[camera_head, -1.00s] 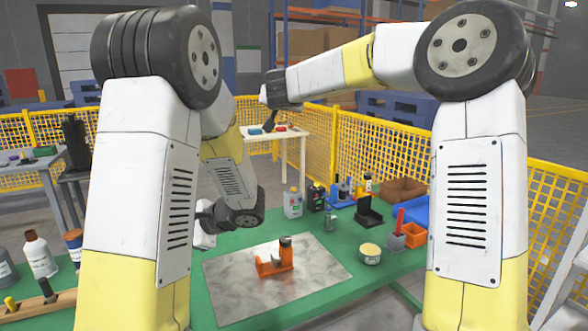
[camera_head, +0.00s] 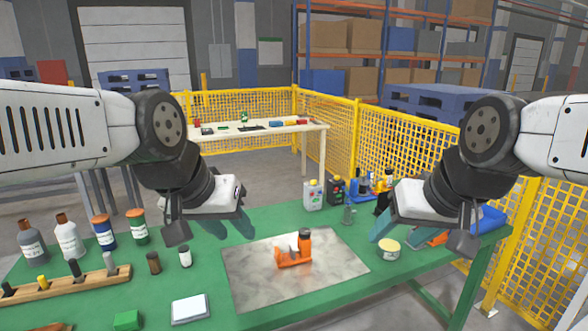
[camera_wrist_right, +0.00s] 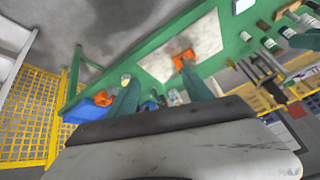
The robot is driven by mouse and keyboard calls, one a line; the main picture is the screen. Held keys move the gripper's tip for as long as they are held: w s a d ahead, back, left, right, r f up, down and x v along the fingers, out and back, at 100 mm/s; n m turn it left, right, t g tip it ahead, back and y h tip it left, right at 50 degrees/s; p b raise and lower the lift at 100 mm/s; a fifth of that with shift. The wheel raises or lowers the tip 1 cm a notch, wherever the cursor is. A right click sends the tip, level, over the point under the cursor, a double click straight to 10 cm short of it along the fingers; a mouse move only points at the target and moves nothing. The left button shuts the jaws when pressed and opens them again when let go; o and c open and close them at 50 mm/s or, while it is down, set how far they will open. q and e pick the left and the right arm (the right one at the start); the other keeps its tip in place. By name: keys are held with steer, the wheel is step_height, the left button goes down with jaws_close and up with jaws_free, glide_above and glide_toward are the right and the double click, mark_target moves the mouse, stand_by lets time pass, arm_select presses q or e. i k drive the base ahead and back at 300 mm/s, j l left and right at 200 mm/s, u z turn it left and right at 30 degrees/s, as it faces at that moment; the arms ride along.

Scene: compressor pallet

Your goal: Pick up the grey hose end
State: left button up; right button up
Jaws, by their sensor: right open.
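I cannot make out a grey hose end for certain in either view. An orange holder with a dark-topped upright cylinder (camera_head: 294,252) stands on a grey metal plate (camera_head: 345,262) on the green table; it also shows in the right wrist view (camera_wrist_right: 184,57). My left gripper (camera_head: 228,227) is above the table, left of the plate, with its teal fingers apart and nothing seen between them. My right gripper (camera_head: 407,234) is above the table's right part, open and empty. Its spread fingers also show in the right wrist view (camera_wrist_right: 160,92).
Several bottles (camera_head: 68,238) stand at the table's left, behind a wooden rack (camera_head: 65,284). A white pad (camera_head: 190,308) and green block (camera_head: 127,320) lie in front. A round tin (camera_head: 388,250) is near my right gripper. Yellow mesh fencing (camera_head: 400,150) stands behind.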

mark_target(112, 270)
steer(key=u, duration=1.65)
